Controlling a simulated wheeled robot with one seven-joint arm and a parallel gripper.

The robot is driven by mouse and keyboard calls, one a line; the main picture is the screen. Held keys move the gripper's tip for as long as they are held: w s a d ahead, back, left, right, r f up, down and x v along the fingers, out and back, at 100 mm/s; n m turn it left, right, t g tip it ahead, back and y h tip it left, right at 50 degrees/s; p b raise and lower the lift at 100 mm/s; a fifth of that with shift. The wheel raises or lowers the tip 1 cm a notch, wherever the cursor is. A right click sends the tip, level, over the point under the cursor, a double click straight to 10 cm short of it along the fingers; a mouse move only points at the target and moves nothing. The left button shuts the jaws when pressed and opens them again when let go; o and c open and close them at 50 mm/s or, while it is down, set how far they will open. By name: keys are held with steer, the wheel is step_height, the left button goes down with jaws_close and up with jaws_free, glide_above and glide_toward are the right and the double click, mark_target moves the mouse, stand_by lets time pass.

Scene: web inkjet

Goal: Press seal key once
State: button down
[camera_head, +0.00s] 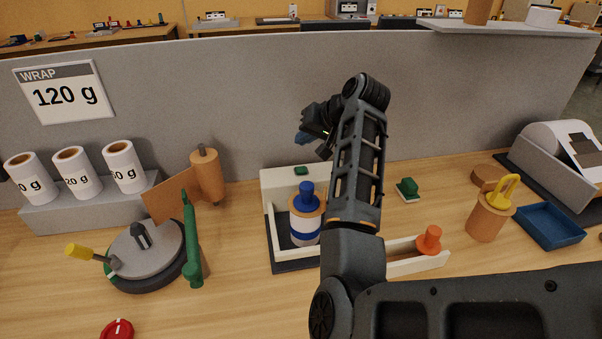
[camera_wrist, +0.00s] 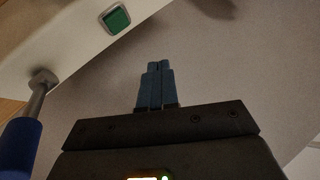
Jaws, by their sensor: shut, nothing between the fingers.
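A small green key (camera_head: 301,171) is set in the white back panel of a holder on the table; no label on it can be read. In the wrist view the green key (camera_wrist: 116,18) is square with a pale frame, up and left of my fingertips. My gripper (camera_head: 303,137) has blue fingertips and is above and behind the panel, in front of the grey partition. In the wrist view my gripper (camera_wrist: 154,70) is shut and empty, its fingers together and apart from the key.
A blue-topped roll (camera_head: 305,220) stands in the holder, just in front of the panel. A green block on a pale base (camera_head: 407,189) sits to the right. An orange knob (camera_head: 429,238) is on a white rail. The grey partition (camera_head: 240,100) runs behind.

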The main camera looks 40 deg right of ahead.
steer(key=b, duration=0.3)
glide_above(304, 170)
step_height(304, 170, down, 5)
steer(key=shift+s, duration=0.1)
steer(key=shift+f, duration=0.4)
steer(key=shift+f, duration=0.1)
stand_by(1.4)
steer(key=shift+f, duration=0.3)
steer(key=shift+f+b, duration=0.3)
steer(key=shift+f, duration=0.15)
stand_by(0.8)
steer(key=shift+r, duration=0.15)
steer(key=shift+r+p, duration=0.75)
steer(key=shift+p, duration=0.15)
